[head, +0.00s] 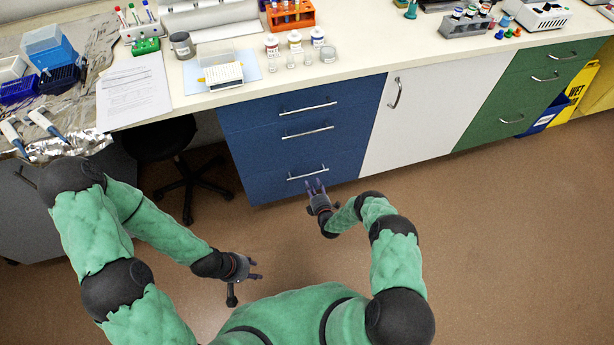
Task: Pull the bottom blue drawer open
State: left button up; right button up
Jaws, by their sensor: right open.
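The bottom blue drawer (270,186) is the lowest of three blue drawers under the bench and looks closed, its front level with the drawers above. Its silver bar handle (308,173) runs across the front. My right gripper (315,186) is open just below and in front of this handle, its fingers pointing up at it; I cannot tell whether they touch. My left gripper (257,270) is over the floor, well below and left of the drawer, with nothing seen in it; I cannot tell how far its fingers are apart.
A black stool (160,140) stands in the knee space left of the drawers. A white cabinet door (425,110) and green drawers (520,95) are to the right. A yellow wet-floor sign (580,90) leans at the far right. The brown floor (500,240) before the drawers is clear.

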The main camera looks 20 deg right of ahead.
aim_at(308, 175)
jog(key=shift+w+a+f+b, duration=0.1)
jog(key=shift+w+f+b, duration=0.35)
jog(key=shift+w, duration=0.85)
jog(key=shift+w+d+f+b, duration=0.1)
jog(key=shift+w+b, duration=0.6)
jog(key=shift+w, duration=0.6)
jog(key=shift+w+a+f+b, duration=0.1)
jog(key=shift+w+f+b, duration=0.35)
jog(key=shift+w, duration=0.85)
jog(key=shift+r, duration=0.15)
grip_shut()
